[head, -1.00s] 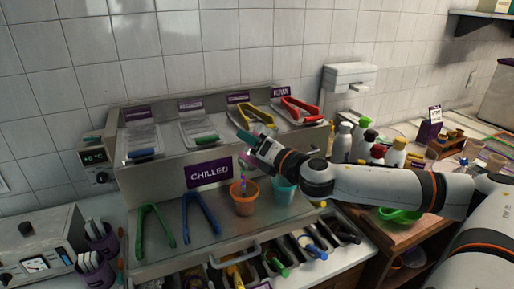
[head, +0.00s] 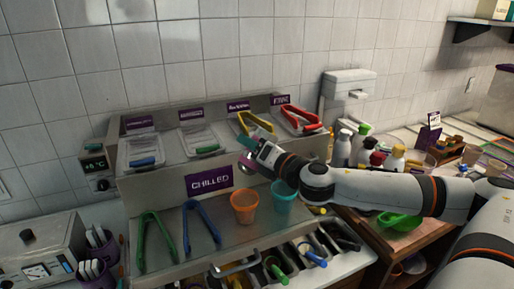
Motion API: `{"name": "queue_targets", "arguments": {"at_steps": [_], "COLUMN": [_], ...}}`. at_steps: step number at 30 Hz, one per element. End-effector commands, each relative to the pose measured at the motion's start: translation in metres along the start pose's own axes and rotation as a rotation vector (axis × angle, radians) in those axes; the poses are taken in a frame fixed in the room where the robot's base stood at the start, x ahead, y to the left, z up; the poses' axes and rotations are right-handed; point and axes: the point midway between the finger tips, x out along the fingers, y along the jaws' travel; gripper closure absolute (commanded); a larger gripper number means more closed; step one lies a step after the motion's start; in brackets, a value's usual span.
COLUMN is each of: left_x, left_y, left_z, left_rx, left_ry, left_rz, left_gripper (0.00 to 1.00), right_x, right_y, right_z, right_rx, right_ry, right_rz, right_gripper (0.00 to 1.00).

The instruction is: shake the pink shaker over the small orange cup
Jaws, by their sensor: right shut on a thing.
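My right gripper (head: 252,159) reaches in from the right, in front of the upper step of the steel counter. It is shut on the pink shaker (head: 247,163), of which only a small pink-purple part shows; the gripper hides the rest. The shaker is above and close to the small orange cup (head: 244,209), which stands upright on the lower steel shelf. How the shaker is tilted is hard to tell. My left gripper is not in view.
A teal cup (head: 284,197) stands just right of the orange cup. Green tongs (head: 155,240) and blue tongs (head: 201,225) lie to the left. Yellow tongs (head: 256,123) and red tongs (head: 300,118) lie above. Several bottles (head: 362,143) stand at the right.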

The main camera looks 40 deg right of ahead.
Motion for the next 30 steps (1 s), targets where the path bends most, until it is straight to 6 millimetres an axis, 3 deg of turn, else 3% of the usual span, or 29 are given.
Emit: {"name": "queue_targets", "arguments": {"at_steps": [24,30], "left_x": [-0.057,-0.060], "left_y": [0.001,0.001], "left_z": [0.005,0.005], "left_rx": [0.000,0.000], "left_ry": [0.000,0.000], "left_rz": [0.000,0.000], "left_gripper": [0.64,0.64], "right_x": [0.000,0.000], "right_y": [-0.042,-0.045], "right_z": [-0.046,-0.049], "right_rx": [0.000,0.000], "right_ry": [0.001,0.001], "right_rz": [-0.001,-0.001], "right_gripper": [0.76,0.76]}}
